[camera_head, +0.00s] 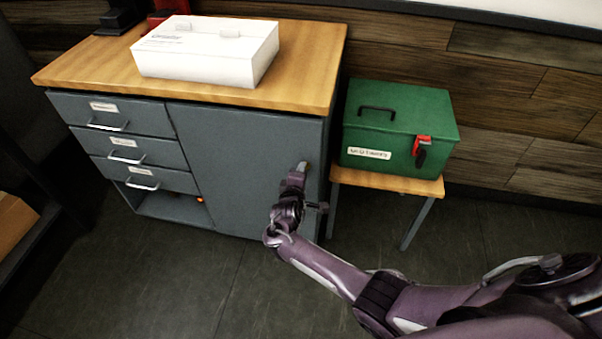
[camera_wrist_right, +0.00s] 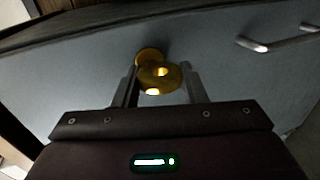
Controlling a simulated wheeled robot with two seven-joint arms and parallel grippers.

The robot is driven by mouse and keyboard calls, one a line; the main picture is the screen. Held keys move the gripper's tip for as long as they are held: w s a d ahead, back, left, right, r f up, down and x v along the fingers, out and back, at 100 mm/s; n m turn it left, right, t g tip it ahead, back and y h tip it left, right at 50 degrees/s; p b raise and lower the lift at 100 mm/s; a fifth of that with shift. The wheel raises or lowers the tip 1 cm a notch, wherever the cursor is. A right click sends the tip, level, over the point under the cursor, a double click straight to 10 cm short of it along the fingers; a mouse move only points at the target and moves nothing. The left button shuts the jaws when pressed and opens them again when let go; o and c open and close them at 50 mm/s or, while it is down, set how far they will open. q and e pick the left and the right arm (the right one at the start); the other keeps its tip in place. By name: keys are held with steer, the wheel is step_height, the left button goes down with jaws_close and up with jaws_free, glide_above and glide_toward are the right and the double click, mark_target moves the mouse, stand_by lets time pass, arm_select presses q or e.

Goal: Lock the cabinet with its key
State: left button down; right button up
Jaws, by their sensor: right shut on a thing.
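The grey cabinet (camera_head: 235,150) has a wooden top, a closed door on its right side and several drawers on its left. My right gripper (camera_head: 300,170) is at the upper right part of the door. In the right wrist view my right gripper (camera_wrist_right: 160,82) is shut on a brass key (camera_wrist_right: 158,76), with a finger on each side of its bow. The key's far end meets a round brass lock (camera_wrist_right: 150,57) on the door; how deep it sits is hidden. My left gripper is not in view.
A white box (camera_head: 205,50) stands on the cabinet top. A green case (camera_head: 400,125) with a red latch sits on a small table (camera_head: 425,186) right of the cabinet, close to my right arm. Drawer handles (camera_head: 108,125) stick out at the left. The floor in front is clear.

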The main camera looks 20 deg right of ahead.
steer(key=shift+n, duration=0.3)
steer(key=o, duration=1)
steer(key=p+v, duration=0.2)
steer(key=v, duration=0.5)
steer(key=shift+s+a, duration=0.25)
steer(key=shift+a, duration=0.1)
